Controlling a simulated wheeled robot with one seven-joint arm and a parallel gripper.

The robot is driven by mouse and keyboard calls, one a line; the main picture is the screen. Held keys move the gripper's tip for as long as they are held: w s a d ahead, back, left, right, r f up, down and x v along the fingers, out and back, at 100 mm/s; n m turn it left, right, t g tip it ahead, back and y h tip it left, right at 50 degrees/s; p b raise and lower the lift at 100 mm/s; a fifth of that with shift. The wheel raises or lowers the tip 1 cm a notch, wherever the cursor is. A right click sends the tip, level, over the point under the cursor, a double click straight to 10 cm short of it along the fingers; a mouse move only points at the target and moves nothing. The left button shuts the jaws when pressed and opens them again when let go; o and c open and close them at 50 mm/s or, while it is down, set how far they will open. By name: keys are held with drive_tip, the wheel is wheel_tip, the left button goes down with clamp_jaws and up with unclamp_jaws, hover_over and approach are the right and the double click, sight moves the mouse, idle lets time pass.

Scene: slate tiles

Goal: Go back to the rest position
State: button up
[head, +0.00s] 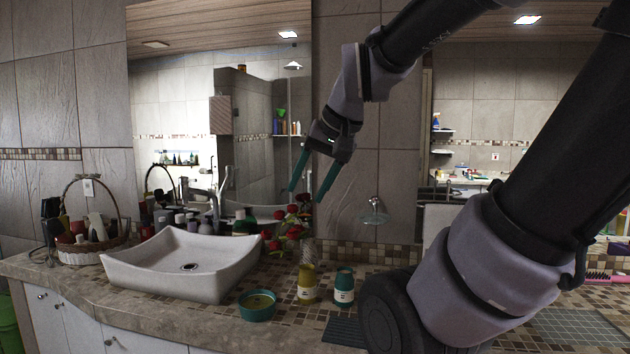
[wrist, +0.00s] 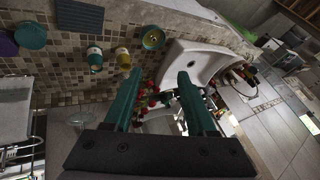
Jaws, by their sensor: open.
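My gripper (head: 308,188) is in the air above the counter, in front of the tiled wall and mirror. Its two teal fingers are apart with nothing between them, and they point down. In the wrist view my gripper (wrist: 157,98) also shows both fingers spread. Below it the red flowers (wrist: 147,97) and the white basin (wrist: 205,60) lie beyond the fingertips. In the head view the red flowers (head: 291,225) stand below and slightly left of the fingers, clear of them.
A teal bowl (head: 257,306), a yellow jar (head: 307,285) and a teal jar (head: 344,287) stand near the front. A dark grey mat (head: 343,331) lies by my arm.

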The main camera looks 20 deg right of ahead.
drive_tip(key=shift+s+d+r+n+t, duration=0.3)
drive_tip(key=shift+s+r+t, duration=0.15)
drive_tip(key=shift+s, duration=0.35)
